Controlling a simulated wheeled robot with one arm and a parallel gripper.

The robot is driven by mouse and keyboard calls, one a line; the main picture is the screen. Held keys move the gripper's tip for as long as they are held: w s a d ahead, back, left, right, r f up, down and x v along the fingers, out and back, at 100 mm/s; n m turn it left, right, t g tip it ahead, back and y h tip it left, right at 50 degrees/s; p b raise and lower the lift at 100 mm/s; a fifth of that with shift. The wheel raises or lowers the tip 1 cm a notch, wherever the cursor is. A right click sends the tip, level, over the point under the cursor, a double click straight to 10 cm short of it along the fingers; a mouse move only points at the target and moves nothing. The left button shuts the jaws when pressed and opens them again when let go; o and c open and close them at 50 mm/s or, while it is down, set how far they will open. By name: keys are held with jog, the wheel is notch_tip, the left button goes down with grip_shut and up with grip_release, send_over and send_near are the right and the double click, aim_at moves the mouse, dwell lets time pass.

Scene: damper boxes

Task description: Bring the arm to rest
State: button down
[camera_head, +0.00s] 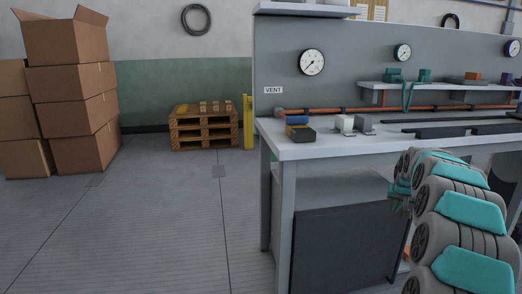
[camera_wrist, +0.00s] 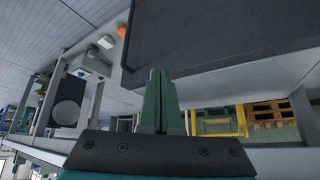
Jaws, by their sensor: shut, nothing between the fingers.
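My arm, grey with teal panels, reaches in from the right side of the head view in front of the workbench (camera_head: 285,152). In the head view my gripper is mostly hidden behind the arm's own links. In the wrist view my gripper (camera_wrist: 161,75) shows two green fingers pressed together, with nothing between them. A dark panel (camera_wrist: 220,40) lies just beyond the fingertips in that view; I cannot tell whether they touch it.
On the bench are a blue and dark block (camera_head: 299,130) and grey-white fittings (camera_head: 354,124). A dark cabinet (camera_head: 345,245) stands below. Cardboard boxes (camera_head: 85,80) and a wooden pallet (camera_head: 204,130) stand behind.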

jog(key=s+a+r+n+g+y, duration=0.2)
jog(key=s+a+n+g, duration=0.1)
jog(key=s+a, duration=1.8)
jog(key=s+a+f+g, duration=0.1)
jog(key=s+a, duration=0.2)
jog(key=s, duration=0.8)
jog(key=s+a+f+n+g, duration=0.1)
jog(key=s+a+f+g, duration=0.1)
jog(key=s, duration=0.9)
jog(key=s+a+f+n+g, duration=0.1)
jog(key=s+a, duration=0.3)
jog(key=s, duration=0.8)
jog(key=shift+a+f+g+y, duration=0.25)
jog(key=shift+f+g+y, duration=0.1)
jog(key=shift+g, duration=0.25)
jog(key=shift+s, duration=0.1)
